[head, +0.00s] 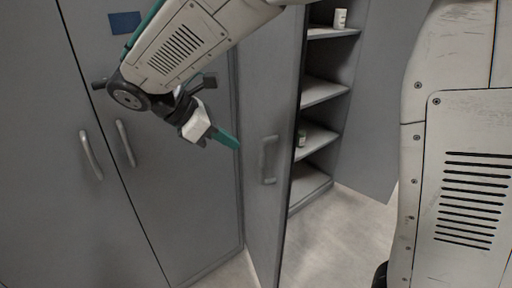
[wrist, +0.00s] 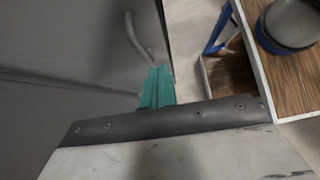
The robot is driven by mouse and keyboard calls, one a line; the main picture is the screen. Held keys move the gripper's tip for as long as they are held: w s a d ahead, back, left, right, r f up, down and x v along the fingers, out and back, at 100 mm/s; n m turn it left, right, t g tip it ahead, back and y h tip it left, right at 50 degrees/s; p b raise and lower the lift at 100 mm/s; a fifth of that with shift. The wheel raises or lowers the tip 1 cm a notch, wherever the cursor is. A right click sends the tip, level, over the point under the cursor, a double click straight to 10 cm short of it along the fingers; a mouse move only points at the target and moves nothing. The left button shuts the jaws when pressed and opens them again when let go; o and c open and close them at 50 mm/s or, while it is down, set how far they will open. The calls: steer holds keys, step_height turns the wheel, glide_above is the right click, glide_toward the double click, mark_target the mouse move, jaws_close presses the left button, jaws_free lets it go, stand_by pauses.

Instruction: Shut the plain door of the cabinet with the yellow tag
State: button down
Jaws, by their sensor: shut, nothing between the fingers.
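In the head view a grey cabinet stands open, with shelves (head: 322,92) inside. Its left door (head: 262,95) stands swung out, its handle (head: 268,160) facing my side. Its other door (head: 377,110) stands open at the right. No yellow tag shows in either view. My gripper (head: 228,138) has green fingertips, shut and empty, just left of the swung-out door; I cannot tell whether they touch it. In the wrist view the green fingertips (wrist: 157,87) show beside a dark grey door with a handle (wrist: 138,38).
A closed grey cabinet (head: 65,175) with a blue tag (head: 125,22) stands at the left. Pale floor (head: 340,240) is free at the lower right. The wrist view shows a wooden-topped unit (wrist: 286,75) bearing a grey-blue object (wrist: 290,25).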

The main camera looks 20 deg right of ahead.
glide_toward(283, 162)
step_height(283, 162, down, 3)
steer(key=d, duration=0.1)
steer(key=d+f, duration=0.1)
steer(key=d, duration=0.1)
steer(key=shift+s, duration=0.2)
steer(key=shift+d, duration=0.55)
